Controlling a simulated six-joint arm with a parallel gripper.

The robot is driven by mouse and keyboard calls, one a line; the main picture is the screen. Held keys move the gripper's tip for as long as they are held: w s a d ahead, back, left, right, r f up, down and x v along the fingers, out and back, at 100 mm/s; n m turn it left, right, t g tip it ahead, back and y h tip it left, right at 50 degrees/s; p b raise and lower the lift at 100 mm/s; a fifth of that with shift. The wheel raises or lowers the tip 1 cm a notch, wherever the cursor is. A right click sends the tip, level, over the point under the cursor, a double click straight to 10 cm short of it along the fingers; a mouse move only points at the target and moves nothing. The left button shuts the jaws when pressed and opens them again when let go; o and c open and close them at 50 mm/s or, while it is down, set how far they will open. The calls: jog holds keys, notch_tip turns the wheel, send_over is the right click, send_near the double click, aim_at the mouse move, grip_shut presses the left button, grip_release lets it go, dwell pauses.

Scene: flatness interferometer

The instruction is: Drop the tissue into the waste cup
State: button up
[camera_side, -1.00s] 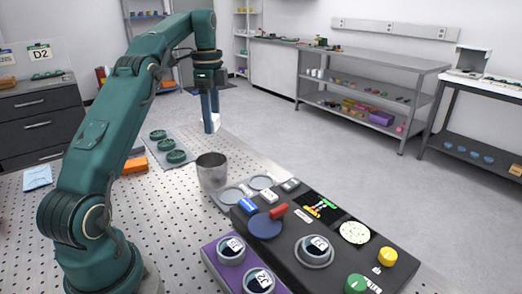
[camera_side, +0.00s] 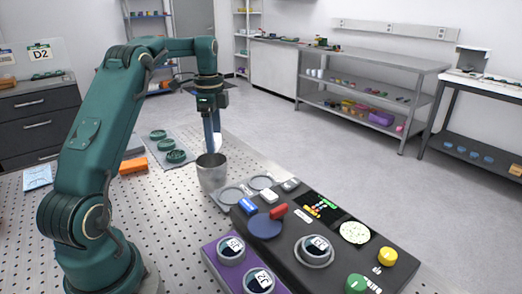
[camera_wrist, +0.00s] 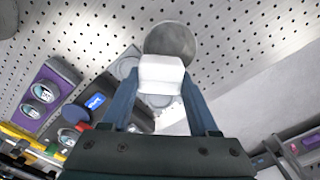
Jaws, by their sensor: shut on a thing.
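My gripper (camera_side: 212,150) points down, just above the waste cup, and is shut on the white tissue. In the wrist view the tissue (camera_wrist: 161,74) sits between the two blue fingertips (camera_wrist: 158,88). In the side view only a little of the tissue shows beside the fingers. The waste cup (camera_side: 212,177) is a grey metal cup standing upright on the perforated table. Its round mouth shows in the wrist view (camera_wrist: 171,38), partly hidden by the tissue. The inside bottom of the cup is hidden in the side view.
A dark instrument panel (camera_side: 285,240) with buttons stands right of the cup, with a purple holder (camera_side: 213,260) of round parts before it. A tray with green discs (camera_side: 167,144) lies behind left. An orange block (camera_side: 133,165) and a pale blue packet (camera_side: 38,177) lie left.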

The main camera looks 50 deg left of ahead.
jog(key=o, duration=1.4)
jog(key=shift+r, duration=0.15)
jog(key=shift+r, duration=2.45)
